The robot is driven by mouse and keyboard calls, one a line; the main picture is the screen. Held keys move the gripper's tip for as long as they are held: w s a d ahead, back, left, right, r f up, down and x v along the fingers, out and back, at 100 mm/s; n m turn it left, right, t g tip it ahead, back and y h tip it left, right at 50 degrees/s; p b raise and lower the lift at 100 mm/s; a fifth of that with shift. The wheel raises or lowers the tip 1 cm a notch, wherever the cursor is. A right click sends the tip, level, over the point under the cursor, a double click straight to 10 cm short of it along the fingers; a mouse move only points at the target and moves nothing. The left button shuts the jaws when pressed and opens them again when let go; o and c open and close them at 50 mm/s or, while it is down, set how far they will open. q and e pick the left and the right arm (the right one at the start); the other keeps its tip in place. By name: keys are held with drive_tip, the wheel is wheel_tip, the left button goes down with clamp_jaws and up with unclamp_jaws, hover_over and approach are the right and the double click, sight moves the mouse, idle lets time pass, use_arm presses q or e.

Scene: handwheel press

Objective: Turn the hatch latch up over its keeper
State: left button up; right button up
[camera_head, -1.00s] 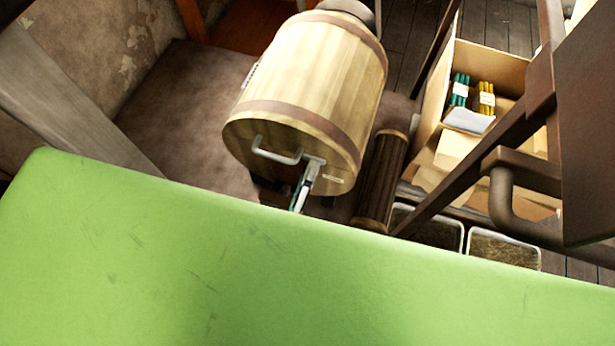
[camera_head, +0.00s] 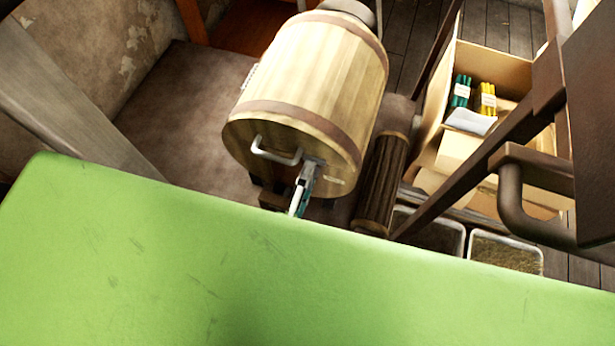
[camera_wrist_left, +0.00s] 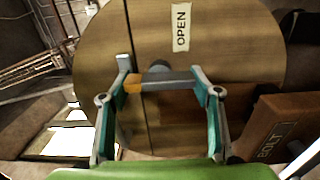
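A wooden barrel (camera_head: 310,85) lies tilted, its flat end with a bent metal handle (camera_head: 276,153) facing me. The latch is a grey bar with an orange end (camera_wrist_left: 160,80) on that end face, below an OPEN label (camera_wrist_left: 181,27) in the wrist view. My left gripper (camera_head: 307,172) is at the end face and partly covers the latch in the head view. In the wrist view its fingers (camera_wrist_left: 161,78) are spread, with the bar crossing the gap between the tips; I cannot tell whether they touch it. I cannot make out the keeper clearly. My right gripper is not in view.
A brown block marked BOLT (camera_wrist_left: 276,130) sits at lower right in the wrist view. A dark ribbed roller (camera_head: 383,180) is right of the barrel. An open cardboard box (camera_head: 490,62) and dark metal bars (camera_head: 480,165) are farther right. Bare brown surface (camera_head: 180,110) lies left.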

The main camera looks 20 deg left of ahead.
use_arm(q)
drive_tip(key=o, duration=0.4)
drive_tip(key=shift+f, duration=0.1)
drive_tip(key=shift+o, duration=0.2)
drive_tip(key=s+a, duration=0.1)
drive_tip(key=s, duration=1.1)
drive_tip(key=shift+s, duration=0.1)
